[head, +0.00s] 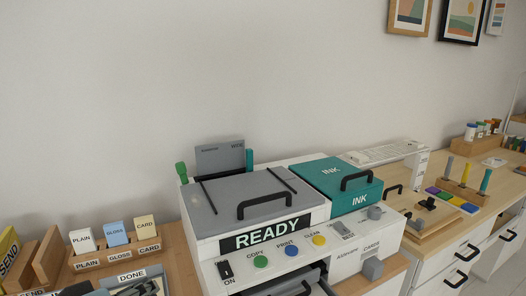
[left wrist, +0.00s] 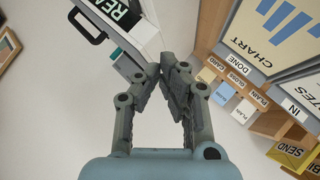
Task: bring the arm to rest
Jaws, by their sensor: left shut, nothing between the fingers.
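My left gripper (left wrist: 168,62) fills the middle of the left wrist view. Its two grey fingers meet at the tips and hold nothing. In the head view, dark grey parts at the bottom left edge, in front of the tray marked DONE (head: 130,275), look like part of my left gripper, mostly cut off. My right gripper is in neither view.
A printer (head: 265,238) reading READY stands in the middle, with a teal ink unit (head: 335,178) beside it. Left of it is a wooden card holder (head: 117,257) with PLAIN, GLOSS and CARD slots. A wooden block with coloured sticks (head: 461,190) stands at right.

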